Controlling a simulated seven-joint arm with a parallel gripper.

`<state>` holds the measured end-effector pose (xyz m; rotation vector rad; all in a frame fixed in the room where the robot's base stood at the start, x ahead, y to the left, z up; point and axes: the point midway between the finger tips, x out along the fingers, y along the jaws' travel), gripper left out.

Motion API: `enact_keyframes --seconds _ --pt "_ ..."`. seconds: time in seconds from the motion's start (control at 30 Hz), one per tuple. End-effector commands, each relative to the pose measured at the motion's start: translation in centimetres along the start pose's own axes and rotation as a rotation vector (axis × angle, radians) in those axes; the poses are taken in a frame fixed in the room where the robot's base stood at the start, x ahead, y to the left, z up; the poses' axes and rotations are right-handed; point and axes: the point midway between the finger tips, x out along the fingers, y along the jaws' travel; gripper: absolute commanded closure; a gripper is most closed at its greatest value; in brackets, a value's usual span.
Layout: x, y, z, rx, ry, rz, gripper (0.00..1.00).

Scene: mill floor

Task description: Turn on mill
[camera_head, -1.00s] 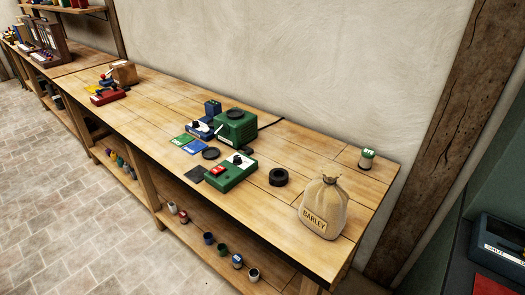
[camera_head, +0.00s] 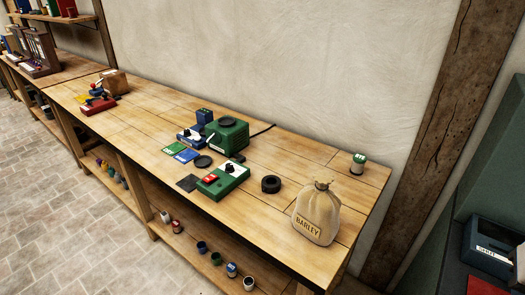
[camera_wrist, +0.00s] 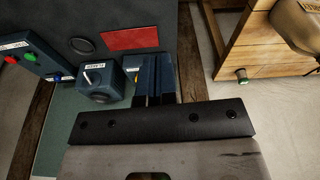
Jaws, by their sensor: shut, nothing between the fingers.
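My gripper (camera_wrist: 154,75) shows in the wrist view with its two dark fingers together and nothing between them. Just left of the fingers is a dark blue-grey box (camera_wrist: 97,92) with a small label and a pale lever or pointer. Farther left is a blue-grey control box (camera_wrist: 35,58) with a red button (camera_wrist: 11,60) and a green button (camera_wrist: 29,56). In the head view a green machine (camera_head: 226,135) stands on the bench, with a green switch box (camera_head: 222,180) before it bearing a red switch and a black knob. I cannot tell which of these belongs to the mill.
The wooden bench (camera_head: 150,125) holds a barley sack (camera_head: 317,215), a black ring (camera_head: 271,184) and a green-topped pot (camera_head: 358,163). A dark labelled box (camera_head: 493,247) stands at the right. A red panel (camera_wrist: 131,39) lies beyond my fingers. The tiled floor at left is clear.

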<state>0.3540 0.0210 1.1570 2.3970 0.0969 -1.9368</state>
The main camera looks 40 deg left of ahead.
Motion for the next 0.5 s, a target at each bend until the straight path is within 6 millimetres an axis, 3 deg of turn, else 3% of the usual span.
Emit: enact_keyframes --seconds 0.5 --pt "-1.1 -7.1 -9.4 -0.239 -0.047 -0.052 1.00"
